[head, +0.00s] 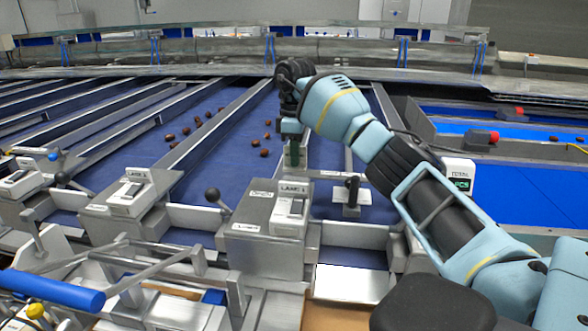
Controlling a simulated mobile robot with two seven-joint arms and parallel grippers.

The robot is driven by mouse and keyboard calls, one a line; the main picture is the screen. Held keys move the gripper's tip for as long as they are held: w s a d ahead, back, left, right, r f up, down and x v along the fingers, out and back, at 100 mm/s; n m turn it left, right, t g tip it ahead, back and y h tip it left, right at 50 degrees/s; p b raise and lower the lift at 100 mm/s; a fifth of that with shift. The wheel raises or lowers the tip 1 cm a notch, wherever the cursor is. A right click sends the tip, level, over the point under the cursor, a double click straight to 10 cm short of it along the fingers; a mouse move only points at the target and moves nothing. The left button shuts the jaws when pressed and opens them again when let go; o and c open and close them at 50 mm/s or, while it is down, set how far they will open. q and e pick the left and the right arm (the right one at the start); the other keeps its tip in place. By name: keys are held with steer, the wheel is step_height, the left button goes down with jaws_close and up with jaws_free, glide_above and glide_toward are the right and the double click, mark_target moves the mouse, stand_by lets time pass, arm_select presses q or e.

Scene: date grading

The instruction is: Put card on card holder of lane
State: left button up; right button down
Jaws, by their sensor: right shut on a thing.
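My right gripper (293,150) hangs fingers down above the lane box labelled LANE (255,215). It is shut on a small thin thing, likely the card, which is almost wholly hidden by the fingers. The box front carries a white card-like plate (291,209) in a pale holder, below the fingertips and apart from them. A similar lane box (128,195) with a pale holder stands to its left, and another (18,183) at the far left edge. My left gripper is out of view.
Several dates (263,153) lie on the blue belt (225,165) between metal rails. A blue handle (50,290) crosses the lower left. A scale-like display (459,180) stands right, behind my forearm.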

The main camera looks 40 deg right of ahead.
steer(key=shift+f, duration=0.3)
step_height(320, 180, down, 3)
steer(key=shift+r, duration=0.1)
steer(key=c, duration=1.6)
jaws_free()
steer(key=shift+f, duration=0.2)
steer(key=shift+o, duration=0.2)
